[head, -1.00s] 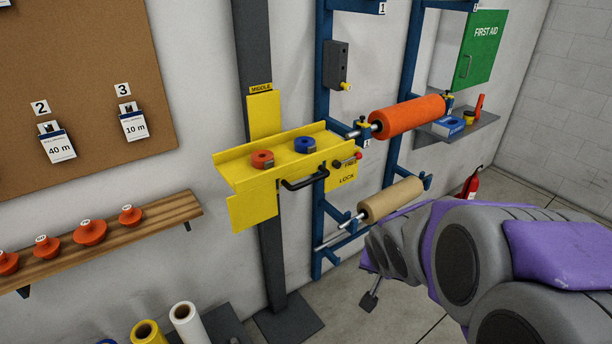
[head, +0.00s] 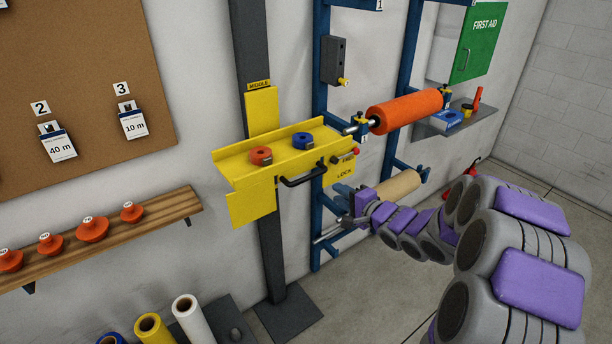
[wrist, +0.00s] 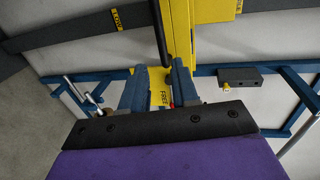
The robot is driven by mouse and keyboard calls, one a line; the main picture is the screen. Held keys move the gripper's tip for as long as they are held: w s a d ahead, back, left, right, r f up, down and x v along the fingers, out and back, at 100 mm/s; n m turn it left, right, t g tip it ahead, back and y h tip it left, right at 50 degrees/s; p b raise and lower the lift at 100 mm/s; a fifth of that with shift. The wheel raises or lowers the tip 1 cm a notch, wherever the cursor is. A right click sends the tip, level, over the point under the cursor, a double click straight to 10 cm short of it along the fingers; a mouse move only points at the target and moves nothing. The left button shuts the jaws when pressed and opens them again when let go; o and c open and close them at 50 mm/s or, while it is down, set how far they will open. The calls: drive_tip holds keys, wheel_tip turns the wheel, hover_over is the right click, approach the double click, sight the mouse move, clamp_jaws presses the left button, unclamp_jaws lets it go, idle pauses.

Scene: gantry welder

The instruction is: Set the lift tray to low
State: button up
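The yellow lift tray (head: 237,181) sits on a dark upright post (head: 267,225), with its top edge by a label reading "MIDDLE" (head: 259,86). A black handle (head: 303,178) is on its front and also shows in the wrist view (wrist: 161,35). At its right end is a yellow FREE/LOCK plate (head: 340,168) with a red-tipped knob (head: 356,151) near the FREE word. My gripper (head: 347,208) is below and right of the tray. In the wrist view my gripper (wrist: 159,72) is open and empty, its fingers pointing toward the handle and the FREE plate, apart from the handle.
An orange roll (head: 405,110) and a tan roll (head: 398,185) sit on the blue rack (head: 320,105) close to my arm. The post's base plate (head: 288,312) is on the floor.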

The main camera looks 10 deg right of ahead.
sight(309, 178)
drive_tip(key=b+x, duration=0.3)
drive_tip(key=x, duration=1.2)
drive_tip(key=shift+f, duration=0.2)
drive_tip(key=shift+b+x, duration=0.4)
drive_tip(key=shift+x, duration=0.6)
drive_tip(key=shift+r, duration=0.1)
clamp_jaws()
